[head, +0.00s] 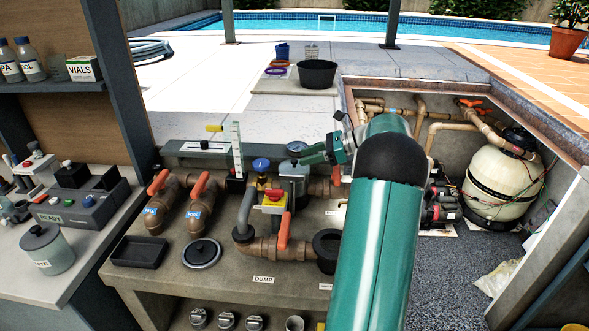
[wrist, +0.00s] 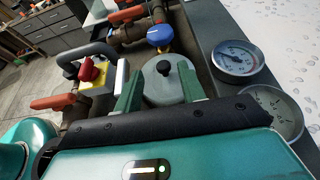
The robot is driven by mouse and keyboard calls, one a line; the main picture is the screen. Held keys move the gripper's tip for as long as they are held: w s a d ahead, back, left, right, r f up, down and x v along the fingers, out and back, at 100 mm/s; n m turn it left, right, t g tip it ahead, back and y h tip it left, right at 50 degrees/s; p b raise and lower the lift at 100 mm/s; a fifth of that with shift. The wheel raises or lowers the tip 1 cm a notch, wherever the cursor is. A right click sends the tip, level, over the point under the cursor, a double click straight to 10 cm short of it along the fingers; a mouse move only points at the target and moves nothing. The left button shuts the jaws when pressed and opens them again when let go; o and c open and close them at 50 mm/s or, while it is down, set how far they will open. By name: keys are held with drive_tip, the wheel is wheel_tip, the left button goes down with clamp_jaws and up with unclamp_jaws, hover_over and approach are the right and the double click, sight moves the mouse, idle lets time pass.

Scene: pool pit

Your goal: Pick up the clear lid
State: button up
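A round pale lid with a black knob (wrist: 163,85) sits on a grey canister in the wrist view. In the head view this canister (head: 293,180) is on the bench, left of my arm. I cannot tell for sure which one is the clear lid. My gripper (head: 303,157) is beside the canister's top in the head view. In the wrist view my gripper (wrist: 162,90) is open, its two green fingers apart with the knobbed lid seen between them, nothing visibly held.
Brown pipes with orange handles (head: 198,186) and a blue knob (head: 262,165) crowd the canister's left. A black tray (head: 139,252) lies at the bench's left. Two round gauges (wrist: 238,60) are right of the lid. An open black cup (head: 327,250) stands near my arm.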

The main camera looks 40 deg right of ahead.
sight(294, 160)
drive_tip(key=x, duration=0.5)
drive_tip(key=shift+w+d+f, duration=0.1)
drive_tip(key=shift+d+f, duration=0.1)
clamp_jaws()
drive_tip(key=shift+r, duration=0.15)
drive_tip(key=shift+r, duration=0.6)
drive_tip(key=s+a+r, duration=0.8)
drive_tip(key=s+r, duration=0.3)
drive_tip(key=shift+a+r, duration=0.25)
drive_tip(key=shift+s, duration=0.15)
